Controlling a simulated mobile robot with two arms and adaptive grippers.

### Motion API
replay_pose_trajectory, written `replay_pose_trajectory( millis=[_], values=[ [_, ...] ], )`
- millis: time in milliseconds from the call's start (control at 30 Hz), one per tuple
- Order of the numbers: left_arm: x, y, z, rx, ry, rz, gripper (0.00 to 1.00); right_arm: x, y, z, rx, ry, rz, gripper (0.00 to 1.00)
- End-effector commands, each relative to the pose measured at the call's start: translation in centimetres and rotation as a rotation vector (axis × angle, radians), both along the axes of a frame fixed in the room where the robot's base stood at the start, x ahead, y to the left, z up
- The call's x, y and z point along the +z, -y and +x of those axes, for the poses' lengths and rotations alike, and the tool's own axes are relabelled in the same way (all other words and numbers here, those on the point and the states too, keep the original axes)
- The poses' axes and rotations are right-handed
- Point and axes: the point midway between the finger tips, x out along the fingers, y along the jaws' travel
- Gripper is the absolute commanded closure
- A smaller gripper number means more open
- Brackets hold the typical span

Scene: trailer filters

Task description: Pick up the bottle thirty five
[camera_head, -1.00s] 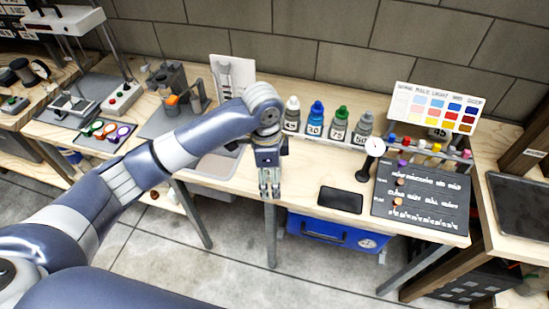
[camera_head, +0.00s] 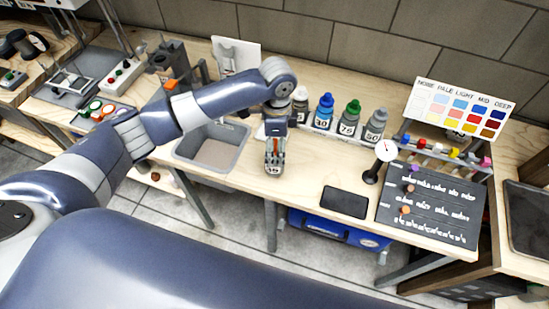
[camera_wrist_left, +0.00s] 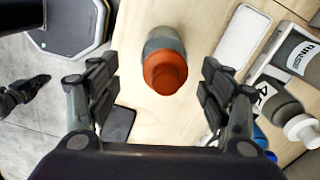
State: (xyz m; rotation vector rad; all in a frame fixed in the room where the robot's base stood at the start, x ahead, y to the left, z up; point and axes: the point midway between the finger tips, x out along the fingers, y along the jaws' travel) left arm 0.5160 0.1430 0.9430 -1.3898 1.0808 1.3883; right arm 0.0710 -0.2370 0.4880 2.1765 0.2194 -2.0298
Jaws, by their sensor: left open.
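A bottle with an orange cap stands upright on the wooden bench. In the left wrist view, the bottle (camera_wrist_left: 165,62) is centred between my left gripper's fingers, with clear gaps on both sides. In the head view, my left gripper (camera_head: 274,150) points down over this bottle (camera_head: 273,169) and hides most of it. Its label is too small to read for certain. The left gripper is open, and its fingers (camera_wrist_left: 160,88) hold nothing. My right gripper is not in view.
Behind the gripper stand a white-capped bottle (camera_head: 300,105), a blue-capped bottle (camera_head: 323,112), a green-capped bottle (camera_head: 349,118) and a grey bottle (camera_head: 375,126). A grey tub (camera_head: 185,153) lies left. A black pad (camera_head: 345,202) and a dial gauge (camera_head: 386,150) are right.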

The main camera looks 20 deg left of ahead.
Motion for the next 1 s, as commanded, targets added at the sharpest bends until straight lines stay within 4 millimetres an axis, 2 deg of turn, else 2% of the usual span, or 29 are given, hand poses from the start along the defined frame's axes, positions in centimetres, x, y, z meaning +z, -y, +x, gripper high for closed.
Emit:
replay_pose_trajectory(
  millis=[167,400,667,767,933,1000],
  values=[
    [-1.6,-0.3,0.0,0.000,-0.003,0.002,0.28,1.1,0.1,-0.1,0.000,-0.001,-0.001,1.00],
    [-4.9,-0.4,0.1,0.000,0.001,0.001,0.28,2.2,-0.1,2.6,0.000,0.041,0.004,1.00],
    [-5.4,-0.4,0.1,-0.001,0.002,0.000,0.28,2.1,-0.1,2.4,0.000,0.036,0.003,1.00],
    [-5.3,-0.4,0.1,-0.001,0.002,0.000,0.46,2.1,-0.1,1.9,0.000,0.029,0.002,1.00],
    [-5.3,-0.4,0.1,-0.001,0.002,0.000,0.84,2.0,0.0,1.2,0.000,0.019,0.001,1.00],
    [-5.2,-0.4,0.2,-0.001,0.003,0.000,0.87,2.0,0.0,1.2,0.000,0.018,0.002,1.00]
  ],
)
